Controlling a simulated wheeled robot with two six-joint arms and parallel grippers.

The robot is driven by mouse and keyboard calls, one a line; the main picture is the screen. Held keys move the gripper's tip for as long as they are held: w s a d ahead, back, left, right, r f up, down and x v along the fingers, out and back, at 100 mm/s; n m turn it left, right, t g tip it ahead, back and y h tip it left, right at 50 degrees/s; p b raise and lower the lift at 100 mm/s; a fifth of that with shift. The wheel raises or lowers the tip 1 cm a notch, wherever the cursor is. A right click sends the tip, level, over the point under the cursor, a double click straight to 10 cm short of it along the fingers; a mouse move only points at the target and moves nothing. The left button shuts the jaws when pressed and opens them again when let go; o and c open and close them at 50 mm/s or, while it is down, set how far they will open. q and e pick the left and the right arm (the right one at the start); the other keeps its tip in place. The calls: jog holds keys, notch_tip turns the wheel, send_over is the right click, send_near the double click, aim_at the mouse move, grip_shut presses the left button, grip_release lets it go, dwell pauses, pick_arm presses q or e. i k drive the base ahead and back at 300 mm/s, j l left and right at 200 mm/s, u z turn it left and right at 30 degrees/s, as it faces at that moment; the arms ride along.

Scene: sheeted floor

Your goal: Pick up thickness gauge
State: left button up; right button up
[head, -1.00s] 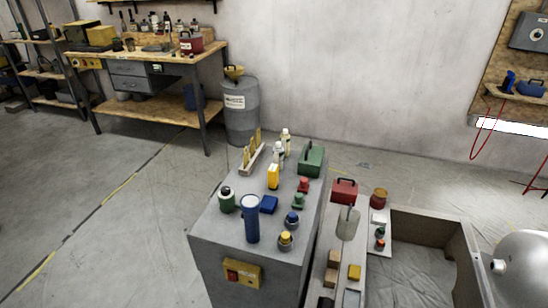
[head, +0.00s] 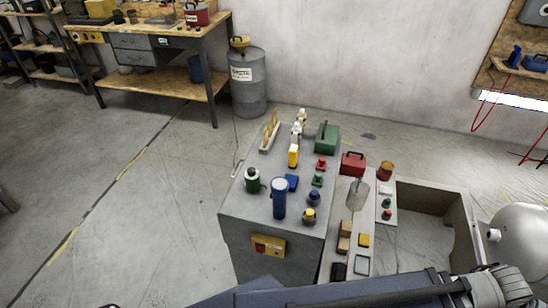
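A small yellow upright device (head: 293,156) stands among other items on the grey cabinet top in the middle of the head view. It may be the thickness gauge, but it is too small to be sure. Nothing touches it from my side. A dark arm link of mine crosses the bottom of the view, well in front of the cabinet. I cannot make out either gripper's fingers.
The grey cabinet (head: 234,207) also holds a blue cylinder (head: 279,198), a green bottle (head: 252,181), a green case (head: 327,138) and small knobs. An open-topped bin (head: 458,222) and a red box (head: 352,163) are right of it. Free floor lies left.

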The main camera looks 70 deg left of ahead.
aim_at(293, 151)
jog(key=k+j+u, duration=0.1)
jog(key=j, duration=0.25)
jog(key=k+j+u, duration=0.1)
jog(key=k+j, duration=0.15)
jog(key=k+j+u, duration=0.1)
jog(key=j, duration=0.35)
jog(key=k+j+u, duration=0.1)
jog(key=j, duration=0.3)
jog(key=k+j+u, duration=0.1)
jog(key=j, duration=0.3)
jog(key=k+j+u, duration=0.1)
jog(key=j, duration=0.3)
jog(key=j+u, duration=0.2)
jog(key=j, duration=0.8)
jog(key=i+j+u, duration=0.2)
jog(key=j, duration=0.8)
jog(key=k+j, duration=0.05)
